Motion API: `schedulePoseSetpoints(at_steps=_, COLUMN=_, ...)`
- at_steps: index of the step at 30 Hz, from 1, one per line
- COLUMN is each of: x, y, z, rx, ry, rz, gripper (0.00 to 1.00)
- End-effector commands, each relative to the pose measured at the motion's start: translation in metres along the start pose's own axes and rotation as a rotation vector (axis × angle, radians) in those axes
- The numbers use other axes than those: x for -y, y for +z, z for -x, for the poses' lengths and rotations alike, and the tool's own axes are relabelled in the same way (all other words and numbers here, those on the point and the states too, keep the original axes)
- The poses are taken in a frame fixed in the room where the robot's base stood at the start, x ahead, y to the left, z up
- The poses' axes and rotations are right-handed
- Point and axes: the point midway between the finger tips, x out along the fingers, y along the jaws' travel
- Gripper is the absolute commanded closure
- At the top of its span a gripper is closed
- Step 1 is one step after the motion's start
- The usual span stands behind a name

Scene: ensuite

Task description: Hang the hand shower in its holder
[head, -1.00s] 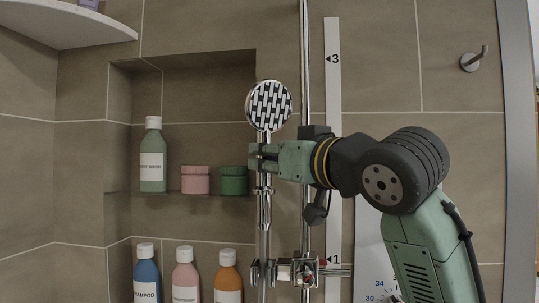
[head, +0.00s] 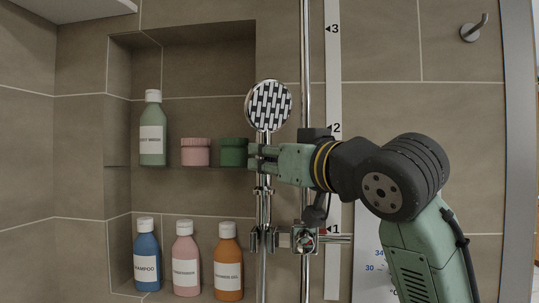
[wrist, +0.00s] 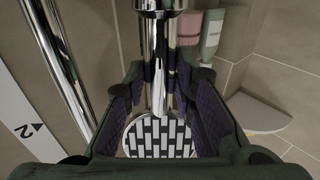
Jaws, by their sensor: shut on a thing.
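The hand shower has a round chrome head with a black-and-white patterned face (head: 268,105), and it is upright. My gripper (head: 262,160) is shut on its handle just below the head. In the wrist view the fingers (wrist: 160,90) close on both sides of the chrome handle, with the head (wrist: 158,138) at the bottom. The holder (head: 264,240) is a chrome fork beside a slider on the rail. The handle's lower end is directly above or just entering the fork; I cannot tell which. The hose (head: 264,280) hangs below, in line with the fork.
The vertical rail (head: 305,80) and a white numbered strip (head: 333,80) stand right of the shower. A wall niche at left holds a green bottle (head: 153,130), pink jar (head: 196,152), green jar (head: 233,152) and several bottles below. A wall hook (head: 474,28) is at upper right.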

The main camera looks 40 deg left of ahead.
Motion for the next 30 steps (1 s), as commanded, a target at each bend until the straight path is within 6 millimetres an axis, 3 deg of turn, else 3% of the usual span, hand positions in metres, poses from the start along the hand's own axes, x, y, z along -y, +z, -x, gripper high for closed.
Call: schedulePoseSetpoints(at_steps=30, x=0.0, y=0.055, z=0.003, rx=-0.003, ry=0.0, rz=0.0, gripper=1.0)
